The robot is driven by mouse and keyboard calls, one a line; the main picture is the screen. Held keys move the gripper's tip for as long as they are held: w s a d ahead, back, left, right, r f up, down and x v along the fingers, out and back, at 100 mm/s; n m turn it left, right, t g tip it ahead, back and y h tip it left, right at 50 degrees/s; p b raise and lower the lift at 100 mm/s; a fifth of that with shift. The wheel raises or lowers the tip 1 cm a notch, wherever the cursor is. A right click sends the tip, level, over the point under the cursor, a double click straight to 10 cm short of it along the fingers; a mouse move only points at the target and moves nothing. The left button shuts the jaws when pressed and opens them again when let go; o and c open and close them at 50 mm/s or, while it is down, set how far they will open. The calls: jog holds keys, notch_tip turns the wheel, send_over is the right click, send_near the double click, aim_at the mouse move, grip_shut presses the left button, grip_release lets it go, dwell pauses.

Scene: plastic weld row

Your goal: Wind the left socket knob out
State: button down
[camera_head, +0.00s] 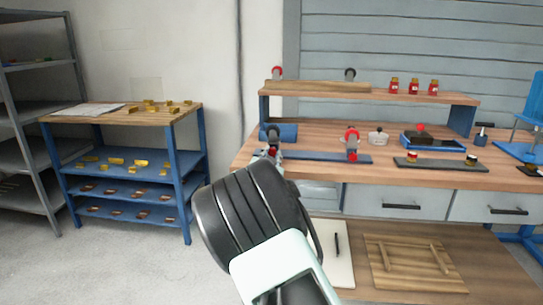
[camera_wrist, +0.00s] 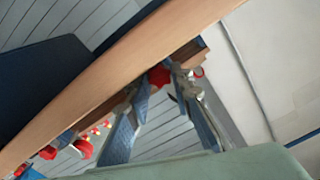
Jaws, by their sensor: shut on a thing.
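The left socket knob is red and shows in the wrist view (camera_wrist: 158,75) between the tips of my gripper (camera_wrist: 161,84). My gripper is shut on it, and the fingers hide part of the knob. In the head view my gripper (camera_head: 269,153) reaches the front left corner of the workbench, where only a little red shows. A blue block (camera_head: 287,131) stands just behind it. The right clamp (camera_head: 352,141), with red parts, stands apart to the right on a blue bar (camera_head: 315,157).
The bench top (camera_head: 385,170) lies close around my gripper. A raised wooden shelf (camera_head: 370,91) carries several red jars (camera_head: 412,86). A dark strip (camera_head: 440,165) with two small knobs lies to the right. A blue shelf rack (camera_head: 197,150) stands at left, with open floor between.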

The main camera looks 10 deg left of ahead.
jog(key=shift+r+n+p, duration=0.15)
jog(key=shift+n+p, duration=0.55)
jog(key=shift+p, duration=0.1)
jog(key=n+p, duration=0.2)
jog(key=n, duration=0.1)
jog(key=shift+p, duration=0.4)
jog(key=n+p, duration=0.2)
jog(key=n, duration=0.2)
jog(key=shift+a+p, duration=0.1)
jog(key=shift+p, duration=0.2)
jog(key=shift+n+p, duration=0.45)
jog(key=shift+n, duration=0.65)
jog(key=shift+f, duration=0.2)
jog(key=c, duration=1.7)
grip_release()
